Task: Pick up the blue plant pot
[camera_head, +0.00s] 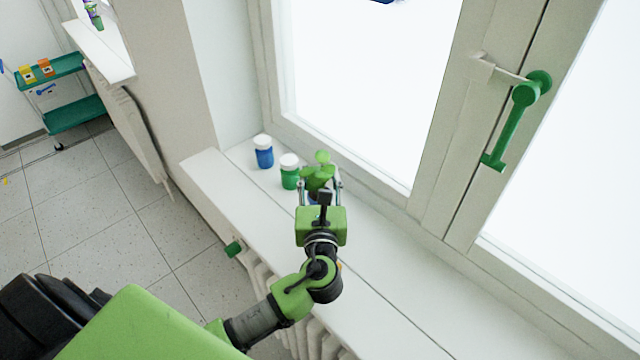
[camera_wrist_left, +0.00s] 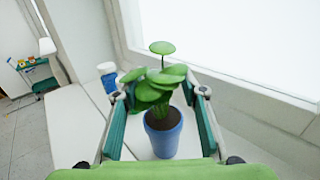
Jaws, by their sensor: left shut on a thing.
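The blue plant pot (camera_wrist_left: 163,140) holds dark soil and a plant with round green leaves (camera_wrist_left: 160,85). It stands upright between the fingers of my left gripper (camera_wrist_left: 160,100) in the left wrist view. In the head view, my left gripper (camera_head: 320,186) is over the white windowsill (camera_head: 375,270), shut on the pot. There the leaves (camera_head: 318,172) show between the fingertips, and the gripper hides most of the pot. I cannot tell whether the pot's base touches the sill. My right gripper is not in view.
A green jar (camera_head: 289,177) with a white lid stands just left of the gripper, and a blue jar (camera_head: 264,156) stands farther left. The window frame (camera_head: 380,185) runs close behind. A radiator (camera_head: 300,330) is below the sill. The sill's right part is clear.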

